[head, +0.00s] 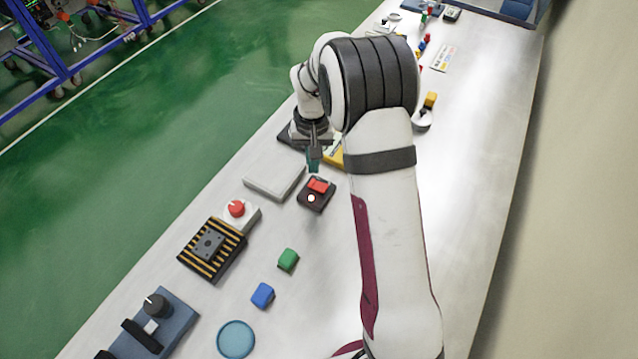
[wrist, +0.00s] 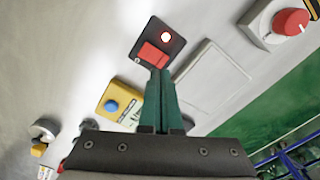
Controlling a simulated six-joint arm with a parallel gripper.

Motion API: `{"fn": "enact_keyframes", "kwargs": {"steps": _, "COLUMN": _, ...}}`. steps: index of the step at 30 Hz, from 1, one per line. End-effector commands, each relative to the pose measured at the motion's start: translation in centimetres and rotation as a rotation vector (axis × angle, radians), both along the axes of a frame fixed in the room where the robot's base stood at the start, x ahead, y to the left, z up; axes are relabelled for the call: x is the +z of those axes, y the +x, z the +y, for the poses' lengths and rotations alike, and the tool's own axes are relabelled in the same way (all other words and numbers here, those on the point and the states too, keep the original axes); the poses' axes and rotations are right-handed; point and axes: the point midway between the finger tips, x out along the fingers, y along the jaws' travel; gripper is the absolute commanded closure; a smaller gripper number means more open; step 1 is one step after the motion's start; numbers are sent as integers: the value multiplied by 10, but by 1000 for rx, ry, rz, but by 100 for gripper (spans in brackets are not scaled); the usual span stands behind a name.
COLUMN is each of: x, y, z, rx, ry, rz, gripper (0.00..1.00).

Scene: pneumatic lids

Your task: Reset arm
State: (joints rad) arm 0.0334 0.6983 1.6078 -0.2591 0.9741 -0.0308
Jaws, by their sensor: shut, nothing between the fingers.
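My gripper (head: 314,163) is above the table near a black switch box with a red rocker and a lit red lamp (head: 316,194). In the wrist view my gripper's teal fingers (wrist: 160,78) are shut with nothing between them. Their tips show close to the red rocker (wrist: 151,56); I cannot tell whether they touch it. My white arm (head: 390,230) reaches over the table and hides part of its middle.
A flat light panel (head: 273,182), a red knob box (head: 237,209), and a striped block (head: 211,249) stand to the left. Green (head: 288,259) and blue (head: 262,295) cubes and a teal disc (head: 236,339) lie nearer. A yellow box with a blue button (wrist: 112,105) is beside the fingers.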

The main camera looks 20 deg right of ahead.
Motion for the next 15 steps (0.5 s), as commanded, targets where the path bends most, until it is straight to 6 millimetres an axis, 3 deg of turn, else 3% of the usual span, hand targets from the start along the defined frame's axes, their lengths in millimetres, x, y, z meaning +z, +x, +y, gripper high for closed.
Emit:
{"fn": "enact_keyframes", "kwargs": {"steps": 6, "x": 20, "y": 0, "z": 0, "rx": 0, "ry": 0, "rz": 0, "gripper": 100}}
{"fn": "enact_keyframes", "kwargs": {"steps": 15, "x": 23, "y": 0, "z": 0, "rx": 0, "ry": 0, "rz": 1, "gripper": 100}}
